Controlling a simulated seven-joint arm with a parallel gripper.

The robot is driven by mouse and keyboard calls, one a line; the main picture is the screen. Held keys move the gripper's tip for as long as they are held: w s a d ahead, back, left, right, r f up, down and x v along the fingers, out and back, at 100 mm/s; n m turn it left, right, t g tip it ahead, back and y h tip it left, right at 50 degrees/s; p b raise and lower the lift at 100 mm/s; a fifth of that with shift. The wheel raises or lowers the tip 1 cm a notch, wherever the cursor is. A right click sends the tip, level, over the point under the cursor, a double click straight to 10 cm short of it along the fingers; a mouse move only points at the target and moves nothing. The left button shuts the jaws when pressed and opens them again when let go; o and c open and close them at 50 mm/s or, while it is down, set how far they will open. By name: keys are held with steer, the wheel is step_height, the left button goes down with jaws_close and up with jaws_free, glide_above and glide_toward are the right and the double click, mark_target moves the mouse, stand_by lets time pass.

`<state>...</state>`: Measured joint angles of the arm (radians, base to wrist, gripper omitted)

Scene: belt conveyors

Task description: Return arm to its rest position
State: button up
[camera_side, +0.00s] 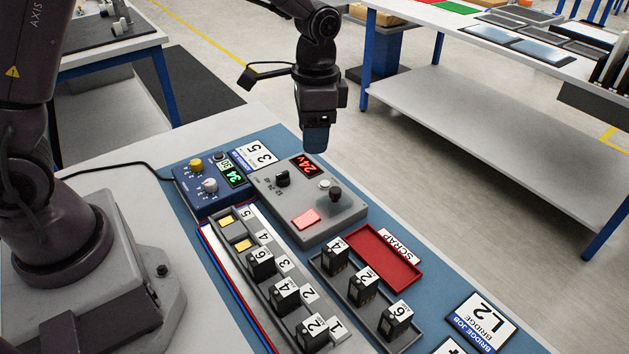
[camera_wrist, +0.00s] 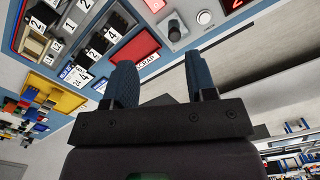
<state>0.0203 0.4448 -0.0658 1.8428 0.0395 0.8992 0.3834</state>
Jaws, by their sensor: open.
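My gripper (camera_side: 316,140) hangs in the air above the far end of the workbench in the side view, behind the grey 24V panel (camera_side: 339,217). It points down and holds nothing that I can see. In the wrist view my gripper (camera_wrist: 160,72) has its two blue fingers apart with nothing between them. The panel, the red scrap tray (camera_wrist: 137,48) and the numbered parts show beyond the fingers in that view.
A blue control box (camera_side: 209,184) stands left of the panel. A rail (camera_side: 240,258) and a grey tray (camera_side: 322,268) hold several numbered black modules. The red scrap tray (camera_side: 375,262) is empty. A second table (camera_side: 480,110) stands behind, with open floor between.

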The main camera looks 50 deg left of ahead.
steer(key=s+a+r+n+t, duration=0.1)
steer(key=s+r+n+t, duration=0.1)
steer(key=s+r, duration=0.5)
steer(key=s+a+r+n+t, duration=0.1)
steer(key=s+r+n+t, duration=0.2)
steer(key=s+r, duration=0.5)
steer(key=s+t, duration=0.1)
steer(key=s, duration=0.3)
steer(key=shift+s+a+n, duration=0.15)
steer(key=shift+a+n, duration=0.15)
steer(key=shift+a, duration=0.1)
